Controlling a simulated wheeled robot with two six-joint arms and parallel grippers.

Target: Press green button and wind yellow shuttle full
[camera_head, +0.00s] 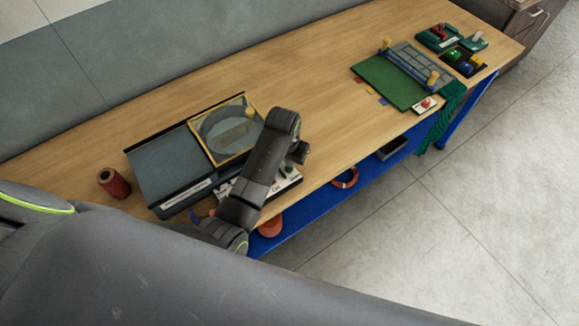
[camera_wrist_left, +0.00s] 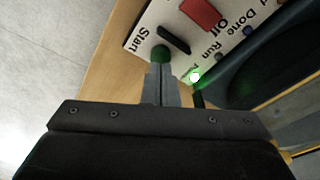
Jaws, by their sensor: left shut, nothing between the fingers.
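The green button (camera_wrist_left: 161,53) sits beside the word Start on a white panel (camera_wrist_left: 150,28) in the left wrist view. My left gripper (camera_wrist_left: 160,78) is shut and empty, its fingertips at the button's near edge. Whether they touch or press it I cannot tell. In the head view my left gripper (camera_head: 301,153) is over the panel (camera_head: 284,186) at the front of a grey machine (camera_head: 165,165). A yellow knob-like part (camera_head: 250,112) shows at the machine's yellow-framed clear cover (camera_head: 205,147). I cannot make out a yellow shuttle for certain. My right gripper is out of view.
A red switch (camera_wrist_left: 198,13) and black lever (camera_wrist_left: 173,40) are near the button. A green lamp (camera_wrist_left: 195,77) glows. A dark red spool (camera_head: 114,183) stands left. A green mat (camera_head: 385,82) and a tray of coloured pieces (camera_head: 463,61) lie right; the middle tabletop (camera_head: 310,85) is clear.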

